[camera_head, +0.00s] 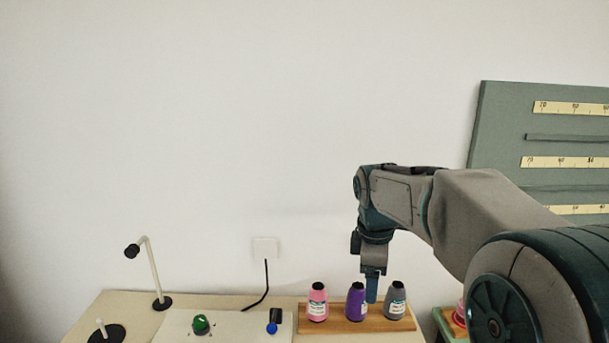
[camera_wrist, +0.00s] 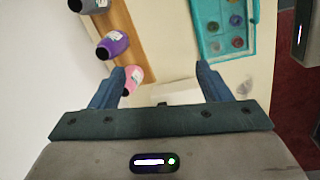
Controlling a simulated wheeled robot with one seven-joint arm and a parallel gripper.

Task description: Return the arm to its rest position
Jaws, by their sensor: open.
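My gripper (camera_head: 372,288) points down at the end of my arm, which reaches in from the right in the head view. Its blue fingers appear between the purple spool (camera_head: 356,302) and the grey spool (camera_head: 396,300); only part of them shows. In the wrist view my gripper (camera_wrist: 160,72) has its two fingers spread wide apart with nothing held between them. The pink spool (camera_wrist: 133,79) shows close by the left finger, partly overlapped by it. Whether they touch cannot be told.
The spools stand on a wooden strip (camera_head: 338,326) on the pale counter (camera_head: 110,305). A teal tray (camera_wrist: 202,47) with round pieces lies at the upper right in the wrist view. A lamp-like stand (camera_head: 154,272) and a green knob (camera_head: 200,324) are on the left. A ruler board (camera_head: 500,125) leans at the right.

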